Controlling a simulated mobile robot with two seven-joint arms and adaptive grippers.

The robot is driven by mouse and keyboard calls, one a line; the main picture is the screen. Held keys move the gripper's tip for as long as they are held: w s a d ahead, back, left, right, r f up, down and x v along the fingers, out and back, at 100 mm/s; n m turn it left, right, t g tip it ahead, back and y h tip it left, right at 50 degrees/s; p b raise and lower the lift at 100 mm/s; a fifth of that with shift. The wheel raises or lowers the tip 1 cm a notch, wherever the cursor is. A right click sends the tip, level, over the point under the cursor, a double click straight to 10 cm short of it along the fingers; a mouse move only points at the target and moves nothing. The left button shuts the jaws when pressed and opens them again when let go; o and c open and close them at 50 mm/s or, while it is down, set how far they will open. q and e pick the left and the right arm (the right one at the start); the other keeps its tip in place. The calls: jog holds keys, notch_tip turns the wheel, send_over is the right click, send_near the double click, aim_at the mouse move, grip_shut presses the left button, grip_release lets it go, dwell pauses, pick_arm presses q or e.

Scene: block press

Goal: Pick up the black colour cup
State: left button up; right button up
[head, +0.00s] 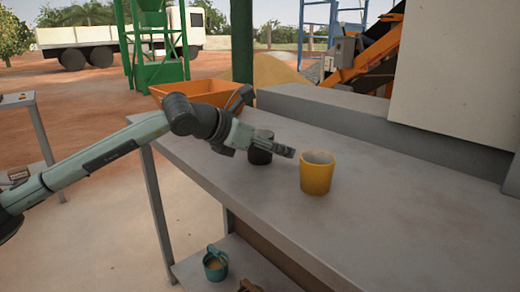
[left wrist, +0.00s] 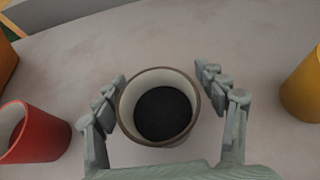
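The black cup (head: 259,155) stands upright on the grey worktop (head: 390,215), partly hidden behind my left gripper (head: 268,142). My left gripper (left wrist: 160,76) is open, with one finger set on either side of the cup. A gap shows between the cup and the right finger; the left finger is close to the cup, and I cannot tell whether it touches. My right gripper is in neither view.
A yellow cup (head: 317,174) stands right of the black cup. A red cup (left wrist: 36,134) is at the left in the left wrist view. A low wall (head: 370,125) runs along the worktop's back. A teal mug (head: 215,266) sits on the lower shelf. The front right worktop is clear.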

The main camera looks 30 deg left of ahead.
pick_arm(q)
jog(key=c, duration=1.5)
jog(key=shift+r, duration=0.1)
grip_shut()
